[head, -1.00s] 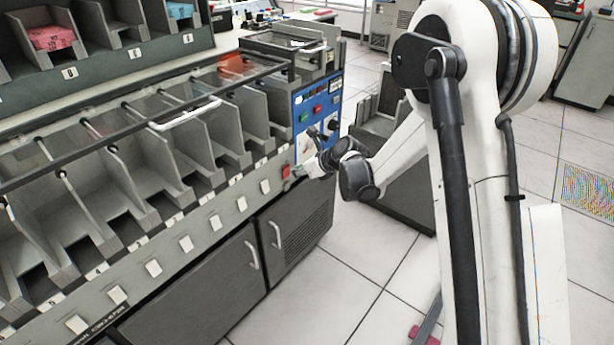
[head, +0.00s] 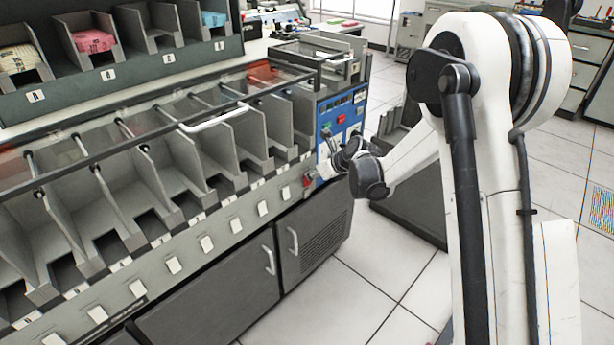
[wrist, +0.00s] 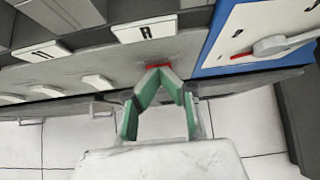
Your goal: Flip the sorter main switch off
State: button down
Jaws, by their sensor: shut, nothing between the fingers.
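The sorter is a long grey machine (head: 190,232) with a blue control panel (head: 352,112) at its right end. A small red part (head: 309,181) sits on its front strip, left of that panel. In the wrist view this red part (wrist: 157,66) shows just behind my fingertips and is mostly hidden. A grey lever (wrist: 270,45) with a red mark lies on the panel at right. No label shows which one is the main switch. My gripper (wrist: 158,73) has green-lined fingers shut together, empty, at the red part; I cannot tell if they touch.
Pale tabs (head: 207,243) line the sorter's front strip. Dark cabinet doors with handles (head: 269,260) are below. A clear cover with a white handle (head: 214,118) lies over the card pockets. The tiled floor (head: 400,285) in front is free.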

jog(key=shift+d+r, duration=0.1)
jog(key=shift+r+p, duration=0.35)
jog(key=shift+r, duration=0.35)
jog(key=p+v, duration=0.2)
jog(key=v, duration=1.1)
jog(key=shift+d+f, duration=0.15)
jog(key=shift+s, duration=0.1)
